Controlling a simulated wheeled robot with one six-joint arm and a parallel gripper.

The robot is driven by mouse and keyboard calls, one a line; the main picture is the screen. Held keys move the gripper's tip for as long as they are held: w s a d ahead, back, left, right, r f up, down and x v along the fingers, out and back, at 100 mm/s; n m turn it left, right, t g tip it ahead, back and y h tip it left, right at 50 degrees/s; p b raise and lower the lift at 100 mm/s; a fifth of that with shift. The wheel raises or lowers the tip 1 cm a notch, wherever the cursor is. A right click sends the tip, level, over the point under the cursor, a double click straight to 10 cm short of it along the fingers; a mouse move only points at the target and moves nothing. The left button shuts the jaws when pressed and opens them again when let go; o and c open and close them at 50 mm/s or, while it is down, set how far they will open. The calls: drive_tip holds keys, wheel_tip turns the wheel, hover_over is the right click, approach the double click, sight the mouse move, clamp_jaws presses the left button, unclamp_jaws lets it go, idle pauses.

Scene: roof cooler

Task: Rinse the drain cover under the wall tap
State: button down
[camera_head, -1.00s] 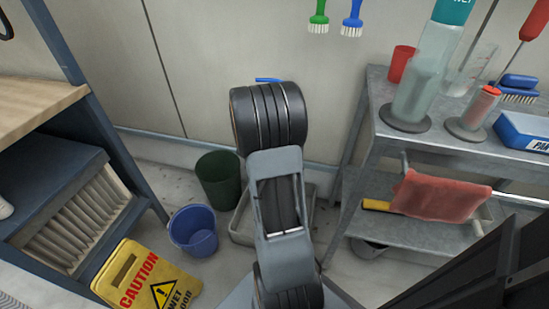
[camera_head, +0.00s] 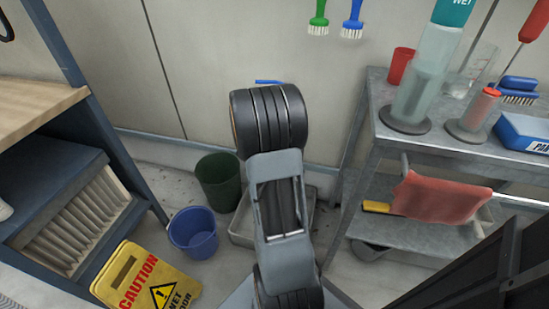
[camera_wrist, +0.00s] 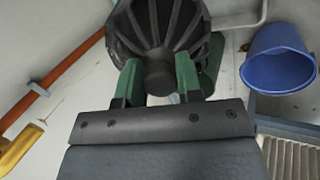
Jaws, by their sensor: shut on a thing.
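In the wrist view, my gripper (camera_wrist: 159,80) has its two green fingers shut on the central knob of the dark, ribbed, round drain cover (camera_wrist: 125,28). The cover's ribs spread out from the knob, and its top edge runs out of the picture. In the head view my arm hides both gripper and cover. A blue lever (camera_head: 268,81), likely the wall tap's handle, shows just above my arm near the wall; the rest of the tap is hidden. No water is visible. A pale grey floor basin (camera_head: 241,238) stands below, partly behind my arm.
A dark green bin (camera_head: 219,182), a blue bucket (camera_head: 194,232) and a yellow caution sign (camera_head: 147,281) stand left of the basin. A metal trolley (camera_head: 368,150) with bottles and a red cloth (camera_head: 440,198) stands at right. A shelf unit (camera_head: 95,130) bounds the left.

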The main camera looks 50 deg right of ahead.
idle(0.3)
drive_tip(key=s+a+r+p, duration=0.1)
drive_tip(key=s+a+r, duration=0.1)
drive_tip(key=a+r, duration=0.2)
drive_tip(key=shift+s+a+p, duration=0.15)
drive_tip(key=shift+a+p, duration=0.05)
drive_tip(key=shift+p, duration=0.1)
idle(1.0)
